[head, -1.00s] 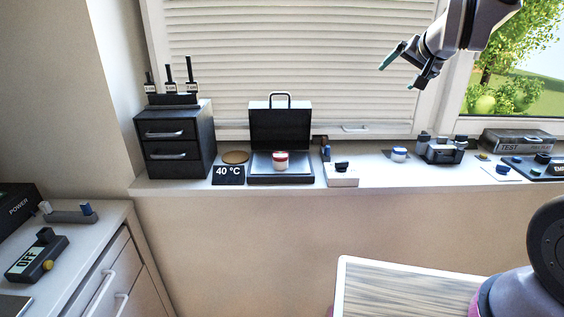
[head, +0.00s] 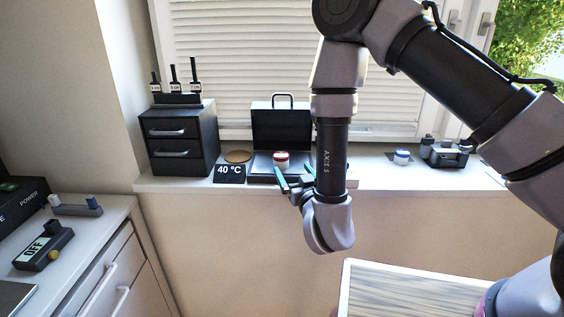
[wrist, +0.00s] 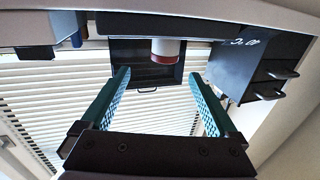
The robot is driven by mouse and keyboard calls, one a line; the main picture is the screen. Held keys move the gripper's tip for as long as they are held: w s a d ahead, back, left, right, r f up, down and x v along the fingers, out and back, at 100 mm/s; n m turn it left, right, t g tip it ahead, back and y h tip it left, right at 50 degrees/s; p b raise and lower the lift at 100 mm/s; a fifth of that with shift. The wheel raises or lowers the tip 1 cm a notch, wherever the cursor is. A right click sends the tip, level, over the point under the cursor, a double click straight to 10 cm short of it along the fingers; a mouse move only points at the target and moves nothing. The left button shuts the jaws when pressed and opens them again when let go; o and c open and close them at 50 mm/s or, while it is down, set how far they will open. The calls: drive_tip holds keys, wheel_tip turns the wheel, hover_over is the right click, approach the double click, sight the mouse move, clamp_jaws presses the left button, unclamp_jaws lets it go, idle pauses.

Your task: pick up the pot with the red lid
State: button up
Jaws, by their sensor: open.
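The pot with the red lid (head: 281,160) is small and white with a red band near its top. It stands upright in an open black case (head: 281,129) on the window ledge. In the wrist view, which is upside down, the pot (wrist: 164,50) shows near the top, between the finger tips and beyond them. My gripper (head: 295,175) has teal fingers that are apart, with nothing between them. It is in front of the pot and slightly to its right in the head view. The wrist view also shows the open fingers (wrist: 160,74).
A black drawer box (head: 180,140) stands left of the case, with a 40 °C sign (head: 229,174) and a round brown disc (head: 237,156) between them. A pot with a blue lid (head: 402,157) stands further right. My arm hides part of the ledge.

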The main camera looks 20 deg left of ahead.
sight(281, 154)
drive_tip(key=x, duration=1)
drive_tip(key=shift+a+r, duration=0.15)
drive_tip(key=shift+a, duration=0.35)
drive_tip(key=shift+c, duration=0.3)
drive_tip(key=c, duration=1.4)
drive_tip(key=shift+c, duration=0.2)
